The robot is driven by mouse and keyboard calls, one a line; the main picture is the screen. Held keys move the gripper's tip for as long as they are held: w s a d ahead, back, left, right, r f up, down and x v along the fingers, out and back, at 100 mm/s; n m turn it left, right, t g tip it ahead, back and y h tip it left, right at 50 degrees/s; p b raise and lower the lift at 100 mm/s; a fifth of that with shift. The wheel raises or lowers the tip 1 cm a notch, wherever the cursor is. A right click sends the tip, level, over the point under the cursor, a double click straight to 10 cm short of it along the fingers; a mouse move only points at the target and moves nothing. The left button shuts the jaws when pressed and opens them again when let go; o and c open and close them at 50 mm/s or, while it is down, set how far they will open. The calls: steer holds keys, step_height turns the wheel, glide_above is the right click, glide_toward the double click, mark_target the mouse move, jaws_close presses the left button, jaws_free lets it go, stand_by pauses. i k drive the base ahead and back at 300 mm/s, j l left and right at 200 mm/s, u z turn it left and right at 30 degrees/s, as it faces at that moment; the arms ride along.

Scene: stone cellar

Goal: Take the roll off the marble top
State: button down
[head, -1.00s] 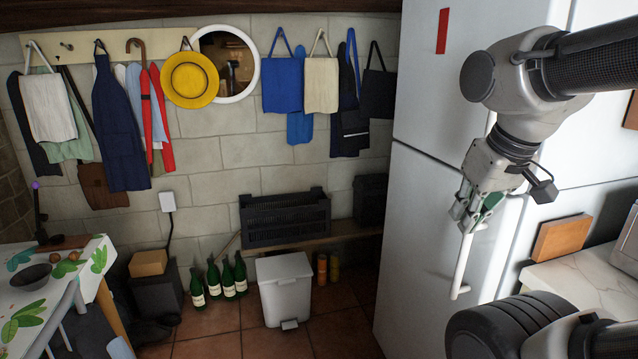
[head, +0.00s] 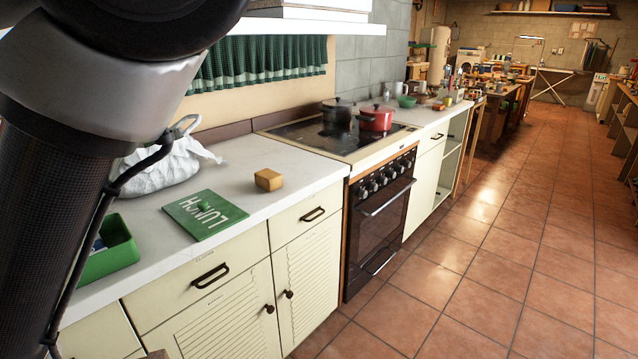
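The marble top (head: 290,162) is a pale counter running along the left and middle of the head view, above cream cupboards. A small tan-brown, block-shaped piece (head: 268,180) sits on it near the front edge; it looks like the roll, seen small. Nothing touches it. My gripper is out of the picture; only a thick part of my arm shows large at the left, hiding some of the counter's left end.
A green lid marked LUNCH (head: 205,214), an open green box (head: 110,254) and a white plastic bag (head: 168,165) lie left of the roll. A stove (head: 380,210) with a black pot (head: 337,115) and red pot (head: 376,118) stands right. The tiled floor (head: 450,270) is clear.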

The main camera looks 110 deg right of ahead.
mark_target(269, 181)
steer(key=z, duration=0.45)
steer(key=j+z, duration=0.1)
steer(key=z, duration=0.8)
steer(key=j+z, duration=0.15)
steer(key=z, duration=0.35)
steer(key=j+z, duration=0.1)
steer(key=z, duration=0.8)
steer(key=j+z, duration=0.1)
steer(key=z, duration=0.8)
steer(key=i+l+u, duration=0.15)
steer(key=l+u, duration=0.15)
steer(key=l, duration=0.25)
steer(key=i, duration=0.05)
